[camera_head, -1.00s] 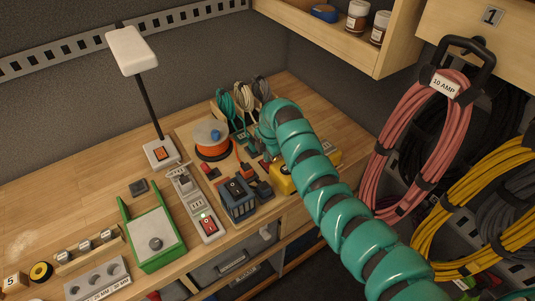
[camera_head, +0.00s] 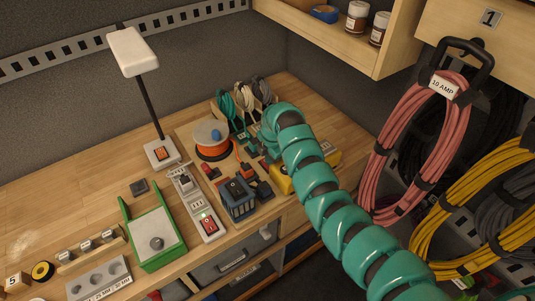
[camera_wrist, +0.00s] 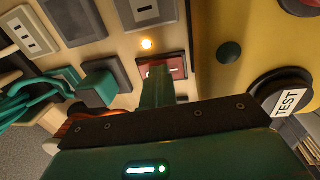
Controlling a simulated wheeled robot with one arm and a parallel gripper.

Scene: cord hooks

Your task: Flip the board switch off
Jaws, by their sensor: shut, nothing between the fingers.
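In the wrist view, a red rocker switch (camera_wrist: 176,68) in a dark frame sits on a pale wooden board (camera_wrist: 124,62). In the head view my teal arm hides the gripper and this switch.
Sockets (camera_wrist: 145,10) and a green plug (camera_wrist: 100,80) with cords crowd the left. A power strip (camera_head: 197,203) and a dark blue box (camera_head: 238,207) stand on the bench.

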